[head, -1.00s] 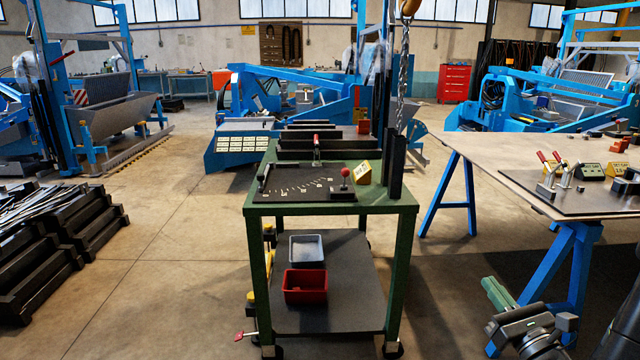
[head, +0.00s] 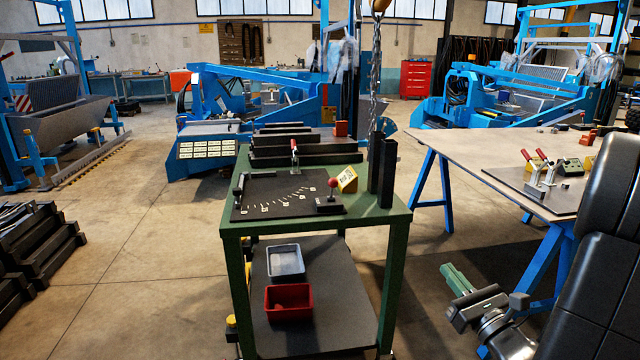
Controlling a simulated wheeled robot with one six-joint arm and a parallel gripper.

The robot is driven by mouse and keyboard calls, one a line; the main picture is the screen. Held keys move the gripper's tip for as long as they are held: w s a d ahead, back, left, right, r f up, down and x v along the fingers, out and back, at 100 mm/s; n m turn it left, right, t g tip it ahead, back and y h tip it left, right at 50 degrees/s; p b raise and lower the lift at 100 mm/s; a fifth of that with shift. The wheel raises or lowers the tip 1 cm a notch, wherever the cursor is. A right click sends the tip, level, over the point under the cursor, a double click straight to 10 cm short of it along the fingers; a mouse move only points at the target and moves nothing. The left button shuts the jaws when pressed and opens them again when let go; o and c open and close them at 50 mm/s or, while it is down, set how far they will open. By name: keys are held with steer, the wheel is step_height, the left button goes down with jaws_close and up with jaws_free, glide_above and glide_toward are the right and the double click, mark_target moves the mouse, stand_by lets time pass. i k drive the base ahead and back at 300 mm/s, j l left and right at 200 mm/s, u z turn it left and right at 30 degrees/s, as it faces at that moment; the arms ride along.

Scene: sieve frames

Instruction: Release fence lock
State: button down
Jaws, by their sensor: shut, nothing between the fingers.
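A green cart (head: 228,226) carries a black plate (head: 262,212) with white scale marks. A red-handled lever (head: 294,152) stands upright at the plate's back. A red ball knob (head: 332,182) stands on a black block at the plate's right. I cannot tell which of these is the fence lock. My gripper (head: 458,278), with a green end, is shut and empty at lower right. It is beside the cart, apart from it and below its top.
A yellow marked block (head: 347,178) and tall dark uprights (head: 382,168) stand at the cart top's right. A chain (head: 375,75) hangs above. A wooden table (head: 450,140) on blue trestles, with more red-handled clamps, is at right. Red (head: 275,301) and grey bins sit on the lower shelf.

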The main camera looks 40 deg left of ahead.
mark_target(333, 183)
steer(key=i+j, duration=0.1)
steer(key=j, duration=0.55)
steer(key=i+j, duration=0.1)
steer(key=j, duration=0.55)
